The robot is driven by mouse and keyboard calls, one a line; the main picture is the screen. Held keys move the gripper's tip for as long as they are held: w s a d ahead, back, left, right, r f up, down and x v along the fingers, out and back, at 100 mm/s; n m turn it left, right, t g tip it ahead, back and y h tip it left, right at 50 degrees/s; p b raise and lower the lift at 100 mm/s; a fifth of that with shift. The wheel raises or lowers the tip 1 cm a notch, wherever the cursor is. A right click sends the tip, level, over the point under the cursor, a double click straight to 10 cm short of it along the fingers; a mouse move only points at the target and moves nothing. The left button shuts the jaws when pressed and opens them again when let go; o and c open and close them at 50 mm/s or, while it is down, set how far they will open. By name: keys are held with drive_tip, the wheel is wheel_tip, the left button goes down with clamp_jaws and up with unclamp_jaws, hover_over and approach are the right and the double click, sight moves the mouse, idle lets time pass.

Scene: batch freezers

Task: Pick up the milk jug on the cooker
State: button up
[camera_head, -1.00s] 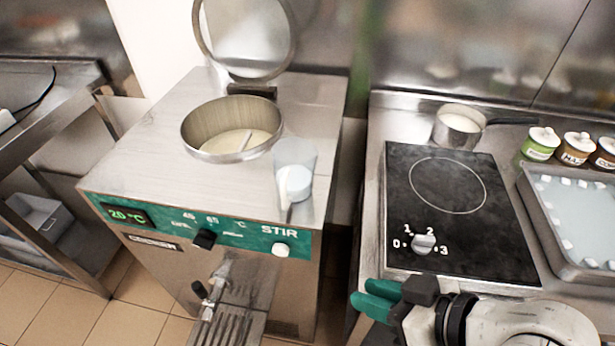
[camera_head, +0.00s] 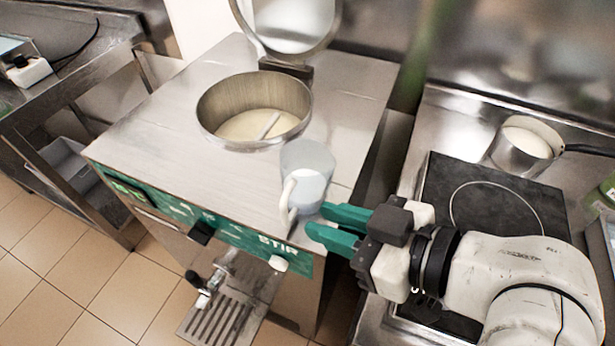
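The milk jug (camera_head: 308,185) is a clear plastic jug with a white handle and pale milk in its lower part. It stands upright at the front right corner of the steel cooker's top (camera_head: 150,125), its handle towards the front left. My gripper (camera_head: 318,226) has two green fingers, parted, pointing left at the jug's lower right side. The fingertips are very close to the jug; I cannot tell whether they touch it. Nothing shows between the fingers.
The cooker's open round vat (camera_head: 255,92) holds pale mix behind the jug, with its lid (camera_head: 292,22) raised. Right of a gap stand a black hob (camera_head: 490,205) and a saucepan (camera_head: 527,147). A tap and drip grate (camera_head: 215,318) jut out at the front.

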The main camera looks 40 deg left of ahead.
sight(287, 213)
drive_tip(key=x, duration=0.3)
drive_tip(key=shift+w+f, duration=0.1)
drive_tip(key=shift+s+p+x, duration=0.1)
drive_tip(key=shift+p+x, duration=0.1)
drive_tip(key=shift+x, duration=1.15)
drive_tip(key=shift+s+p+x, duration=0.15)
drive_tip(key=shift+p+x, duration=0.05)
drive_tip(key=shift+x, duration=1.15)
drive_tip(key=shift+d+f, duration=0.1)
drive_tip(key=shift+f, duration=0.1)
clamp_jaws()
